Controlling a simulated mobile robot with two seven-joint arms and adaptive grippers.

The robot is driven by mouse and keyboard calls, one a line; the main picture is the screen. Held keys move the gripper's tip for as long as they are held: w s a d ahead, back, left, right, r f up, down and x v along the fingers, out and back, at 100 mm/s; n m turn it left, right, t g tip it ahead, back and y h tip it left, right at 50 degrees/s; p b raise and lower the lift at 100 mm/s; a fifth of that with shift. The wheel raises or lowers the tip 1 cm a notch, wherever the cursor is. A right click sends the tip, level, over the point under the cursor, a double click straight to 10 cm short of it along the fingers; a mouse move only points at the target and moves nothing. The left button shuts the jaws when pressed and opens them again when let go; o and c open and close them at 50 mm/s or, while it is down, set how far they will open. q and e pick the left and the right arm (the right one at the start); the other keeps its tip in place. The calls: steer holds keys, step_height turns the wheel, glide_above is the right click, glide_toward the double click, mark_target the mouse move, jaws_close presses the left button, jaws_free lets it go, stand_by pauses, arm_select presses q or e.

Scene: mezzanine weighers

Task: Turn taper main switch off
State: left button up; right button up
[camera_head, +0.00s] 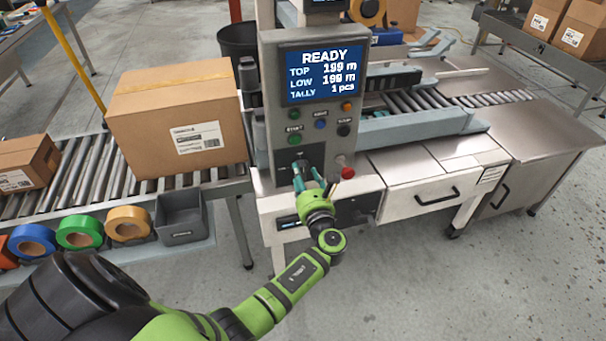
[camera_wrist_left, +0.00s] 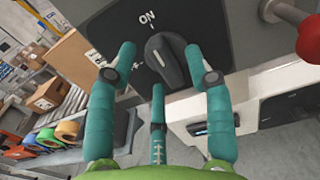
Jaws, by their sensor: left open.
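The taper's main switch is a black rotary knob (camera_wrist_left: 168,62) on a black plate. The word ON stands above it, and the knob's ridge points roughly up towards ON. In the head view the main switch (camera_head: 301,164) is low on the taper's grey control panel (camera_head: 277,121), partly hidden by my fingers. My left gripper (camera_head: 308,179) is open, its teal fingers pointing at the switch. In the wrist view two fingers stand on either side of the knob and one below; contact cannot be told. My right gripper is not in view.
A red button (camera_head: 347,173) sits right of the switch. The screen (camera_head: 324,77) reads READY, above several coloured buttons. A large carton (camera_head: 178,120) stands on the roller conveyor (camera_head: 84,183) at left. Tape rolls (camera_head: 79,232) and a grey bin (camera_head: 181,218) sit in front.

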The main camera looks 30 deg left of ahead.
arm_select(q)
steer(key=shift+w+a, duration=0.2)
steer(key=shift+a, duration=0.05)
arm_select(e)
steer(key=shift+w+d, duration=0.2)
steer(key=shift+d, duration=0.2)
arm_select(q)
jaws_close()
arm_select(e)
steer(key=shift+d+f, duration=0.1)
arm_select(q)
steer(key=shift+f+n+b, duration=0.2)
steer(key=shift+n+b, duration=2.35)
steer(key=shift+n, duration=0.5)
steer(key=shift+f+n+b, duration=0.25)
steer(key=shift+n+b, duration=2.25)
steer(key=shift+n, duration=0.5)
steer(key=shift+f+n+b, duration=0.2)
steer(key=shift+n+b, duration=2.35)
steer(key=shift+n, duration=0.5)
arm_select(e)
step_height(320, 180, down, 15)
arm_select(q)
jaws_free()
